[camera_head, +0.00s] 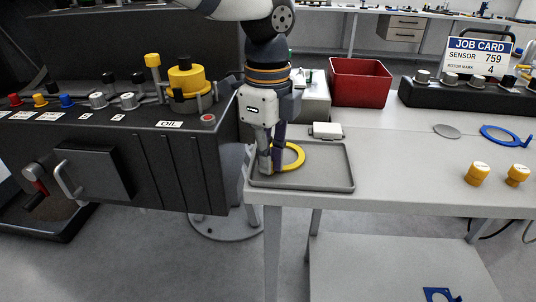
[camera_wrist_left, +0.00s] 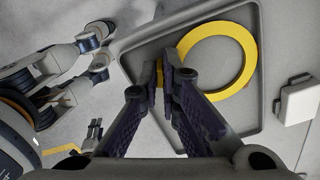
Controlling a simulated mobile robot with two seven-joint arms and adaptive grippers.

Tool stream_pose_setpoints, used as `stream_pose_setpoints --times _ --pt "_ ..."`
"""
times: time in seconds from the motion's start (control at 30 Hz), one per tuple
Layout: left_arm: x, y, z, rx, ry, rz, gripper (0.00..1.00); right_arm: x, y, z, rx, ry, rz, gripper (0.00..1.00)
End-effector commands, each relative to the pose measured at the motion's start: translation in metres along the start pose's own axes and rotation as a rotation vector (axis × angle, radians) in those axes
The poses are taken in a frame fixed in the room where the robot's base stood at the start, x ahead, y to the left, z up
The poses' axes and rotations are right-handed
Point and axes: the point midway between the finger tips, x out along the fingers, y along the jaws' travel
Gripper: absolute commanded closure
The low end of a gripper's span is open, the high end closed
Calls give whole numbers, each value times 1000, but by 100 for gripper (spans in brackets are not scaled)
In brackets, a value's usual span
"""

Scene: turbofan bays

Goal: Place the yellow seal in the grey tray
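The yellow seal (camera_head: 292,157) is a flat ring inside the outline of the grey tray (camera_head: 325,181), at the tray's left part. It also shows in the left wrist view (camera_wrist_left: 247,57). My left gripper (camera_head: 271,166) reaches down over the tray's left side. In the left wrist view, its fingertips (camera_wrist_left: 160,76) are close together on either side of the seal's left edge, with yellow showing between them. Whether the seal rests on the tray floor or hangs just above it, I cannot tell. The fingers hide part of the ring.
A small white block (camera_head: 327,130) stands behind the tray, and a red bin (camera_head: 360,82) farther back. A black machine with knobs (camera_head: 110,150) is at the left.

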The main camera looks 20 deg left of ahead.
Motion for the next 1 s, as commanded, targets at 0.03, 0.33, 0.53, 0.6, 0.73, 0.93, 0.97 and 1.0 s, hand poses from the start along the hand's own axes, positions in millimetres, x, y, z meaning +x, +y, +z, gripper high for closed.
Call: stream_pose_setpoints --times 0.03,0.33,0.53,0.6,0.73,0.93,0.97,1.0 --pt "0 0 0 0 0 0 84 0 0 0 0 0 0 60" --pt "0 0 0 0 0 0 75 0 0 0 0 0 0 60" --pt "-28 -2 0 -2 1 -4 75 2 0 1 0 -6 0 60" --pt "-48 -2 0 -1 0 -6 75 2 0 1 0 -6 0 60" --pt "-84 -2 0 -2 0 -5 75 2 0 2 0 -7 0 60" --pt "-118 -1 0 -1 0 -1 75 3 0 3 0 -12 1 60" --pt "-120 0 0 0 0 1 75 3 0 3 0 -12 1 60" --pt "-122 0 0 0 1 1 75 3 0 3 0 -13 1 60"
